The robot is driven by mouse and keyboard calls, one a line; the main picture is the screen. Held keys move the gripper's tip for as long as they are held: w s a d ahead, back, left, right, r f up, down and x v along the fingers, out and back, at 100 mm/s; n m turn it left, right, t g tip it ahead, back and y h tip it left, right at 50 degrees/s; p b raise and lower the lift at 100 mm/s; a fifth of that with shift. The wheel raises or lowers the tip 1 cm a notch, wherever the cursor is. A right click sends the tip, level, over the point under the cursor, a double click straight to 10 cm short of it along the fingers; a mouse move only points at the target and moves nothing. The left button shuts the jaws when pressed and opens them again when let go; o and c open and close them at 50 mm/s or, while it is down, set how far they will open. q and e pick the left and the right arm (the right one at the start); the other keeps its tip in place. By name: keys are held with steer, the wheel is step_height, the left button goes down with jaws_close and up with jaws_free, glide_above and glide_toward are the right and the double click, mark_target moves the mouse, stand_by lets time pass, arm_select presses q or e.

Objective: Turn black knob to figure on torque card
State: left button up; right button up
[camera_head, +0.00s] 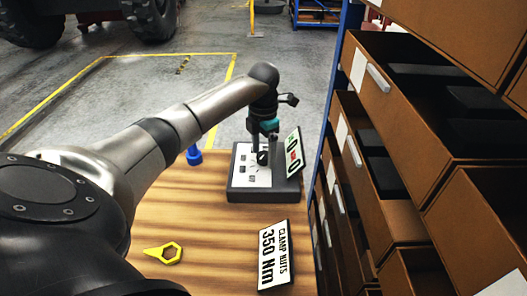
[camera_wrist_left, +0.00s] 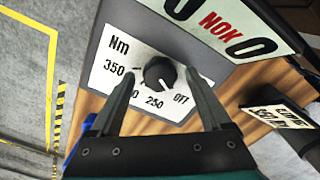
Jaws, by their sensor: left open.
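The black knob (camera_wrist_left: 158,72) sits on a white dial plate marked Nm, 350, 250 and OFF; one figure between is partly covered by a finger. Its white mark points to the lower right, roughly toward OFF. In the head view the knob (camera_head: 262,158) is on the dark tester box (camera_head: 255,196). My left gripper (camera_wrist_left: 159,82) is open, one finger at each side of the knob; contact cannot be told. It also shows over the box in the head view (camera_head: 263,147). The torque card (camera_head: 273,255) reads CLAMP NUTS 350 Nm. My right gripper is not in view.
A tilted display panel with NOK (camera_head: 294,155) stands at the box's right side. A yellow ring-shaped pointer (camera_head: 164,253) and a blue item (camera_head: 194,156) are on the wooden table (camera_head: 215,235). Brown drawers (camera_head: 375,190) stand close on the right, some open.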

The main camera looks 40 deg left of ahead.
arm_select(q)
jaws_close()
stand_by(0.6)
steer(key=m+b, duration=0.1)
steer(key=m, duration=0.4)
steer(key=shift+m, duration=0.3)
steer(key=m, duration=0.6)
steer(key=shift+b, duration=0.35)
steer(key=m, duration=0.6)
steer(key=shift+w+m+b, duration=0.1)
steer(key=shift+m+b, duration=0.2)
steer(key=m, duration=0.5)
steer(key=shift+m, duration=0.3)
